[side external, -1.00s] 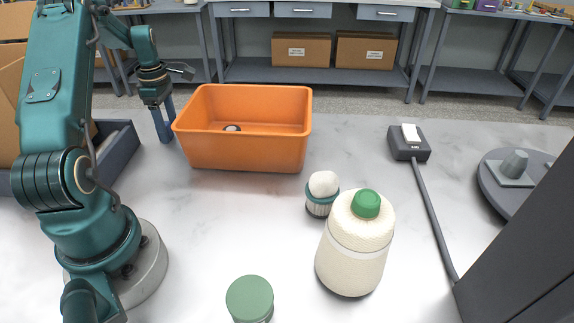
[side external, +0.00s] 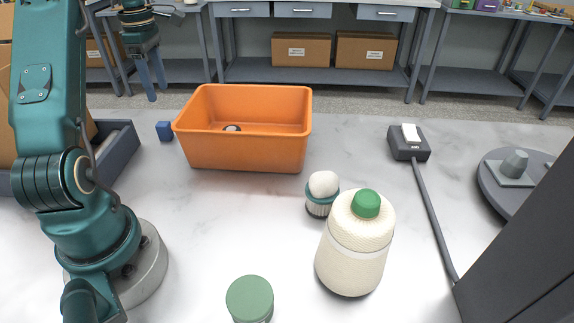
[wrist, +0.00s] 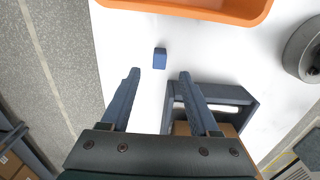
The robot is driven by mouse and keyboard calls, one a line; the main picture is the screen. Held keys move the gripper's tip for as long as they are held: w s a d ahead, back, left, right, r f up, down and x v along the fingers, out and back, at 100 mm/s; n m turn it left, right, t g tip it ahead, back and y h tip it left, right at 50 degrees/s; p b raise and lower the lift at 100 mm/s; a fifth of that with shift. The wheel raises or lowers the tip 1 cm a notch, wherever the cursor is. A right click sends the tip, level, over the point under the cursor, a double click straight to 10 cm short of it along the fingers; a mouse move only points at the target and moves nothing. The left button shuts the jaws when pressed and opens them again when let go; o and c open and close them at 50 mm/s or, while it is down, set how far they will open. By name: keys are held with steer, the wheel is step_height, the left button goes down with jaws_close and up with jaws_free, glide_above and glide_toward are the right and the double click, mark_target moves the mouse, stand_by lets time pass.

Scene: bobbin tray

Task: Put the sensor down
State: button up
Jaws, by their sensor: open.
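A small blue block (side external: 164,130), which looks like the sensor, rests on the white table left of the orange bin, apart from it. It also shows in the wrist view (wrist: 160,58), just beyond and between my fingertips, not held. My gripper (side external: 155,93) is raised above and a little left of the block. Its two blue-grey fingers are spread apart with nothing between them, as the wrist view of the gripper (wrist: 159,73) shows.
The orange bin (side external: 245,146) holds a small round item. A dark tray (side external: 121,158) lies left of the block. A white-topped brush (side external: 322,190), a cream bottle (side external: 352,258), a green-lidded jar (side external: 250,298) and a grey switch box (side external: 408,147) stand rightward and in front.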

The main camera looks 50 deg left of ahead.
steer(key=w+d+r+m, duration=0.1)
steer(key=d, duration=0.1)
steer(key=w+d+r+m, duration=0.1)
steer(key=d+r+m, duration=0.1)
steer(key=d, duration=0.1)
steer(key=w+d+r+m, duration=0.1)
steer(key=d+m, duration=0.1)
steer(key=shift+w+d+r+t+y, duration=0.15)
steer(key=shift+d+r+t+y, duration=0.2)
steer(key=shift+t+y, duration=0.05)
steer(key=d+r+m+t, duration=0.2)
steer(key=d+r+m, duration=0.1)
steer(key=d+m, duration=0.65)
steer(key=s+d+f+m+t, duration=0.1)
steer(key=s+d+f+m, duration=0.1)
steer(key=s+d+m, duration=0.2)
steer(key=s+d+f+m+t, duration=0.1)
steer(key=s+d+f+m, duration=0.1)
steer(key=s+d+m, duration=0.3)
steer(key=d+m, duration=0.3)
steer(key=d, duration=0.3)
steer(key=shift+s+d+f+t+h, duration=0.15)
steer(key=shift+d+t+h, duration=0.05)
steer(key=shift+t+h, duration=0.2)
